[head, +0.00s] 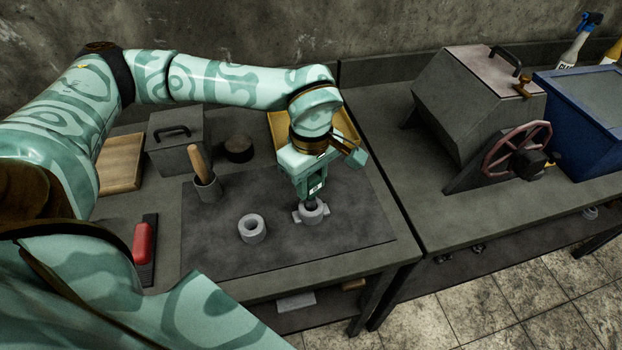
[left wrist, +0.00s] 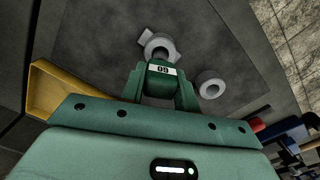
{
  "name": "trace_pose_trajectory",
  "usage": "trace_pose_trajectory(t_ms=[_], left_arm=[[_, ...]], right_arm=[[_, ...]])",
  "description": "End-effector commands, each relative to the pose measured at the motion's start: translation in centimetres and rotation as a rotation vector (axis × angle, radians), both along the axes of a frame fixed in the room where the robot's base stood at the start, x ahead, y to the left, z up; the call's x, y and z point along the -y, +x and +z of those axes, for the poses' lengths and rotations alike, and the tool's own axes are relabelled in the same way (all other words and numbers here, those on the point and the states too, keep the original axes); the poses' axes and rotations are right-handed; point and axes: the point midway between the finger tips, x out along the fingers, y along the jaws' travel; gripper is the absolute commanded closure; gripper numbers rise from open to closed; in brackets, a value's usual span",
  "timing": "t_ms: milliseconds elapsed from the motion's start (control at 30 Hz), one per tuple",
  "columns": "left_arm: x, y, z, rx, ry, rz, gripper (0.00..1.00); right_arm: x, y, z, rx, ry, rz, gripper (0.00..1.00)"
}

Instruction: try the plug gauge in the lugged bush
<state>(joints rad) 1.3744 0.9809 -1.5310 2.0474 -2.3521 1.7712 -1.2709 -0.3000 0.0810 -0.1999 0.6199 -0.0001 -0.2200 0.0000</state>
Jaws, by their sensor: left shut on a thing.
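The lugged bush (head: 318,217) is a grey ring with side lugs, lying on the dark mat. It also shows in the left wrist view (left wrist: 150,47). My left gripper (head: 310,190) points down right above it, shut on the plug gauge (left wrist: 163,71), which carries a white number label. The gauge's dark lower end is at the bush's bore; I cannot tell how deep it sits, if at all. A plain grey bush (head: 252,236) without lugs lies to the left, apart from the gripper. My right gripper is not in view.
Behind are a grey lidded box (head: 178,145), a dark round block (head: 239,149) and a yellow tray (head: 345,122). A red-handled tool (head: 142,243) lies left. The mat's front right is clear.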

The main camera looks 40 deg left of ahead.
Motion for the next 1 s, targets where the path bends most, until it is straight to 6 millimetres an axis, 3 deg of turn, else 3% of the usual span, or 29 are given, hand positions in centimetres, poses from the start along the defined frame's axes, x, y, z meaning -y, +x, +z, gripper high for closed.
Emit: trace_pose_trajectory(t_ms=[1000], left_arm=[[0.01, 0.01, -0.70, 0.000, 0.000, 0.000, 0.96]], right_arm=[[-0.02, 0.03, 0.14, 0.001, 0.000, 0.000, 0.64]])
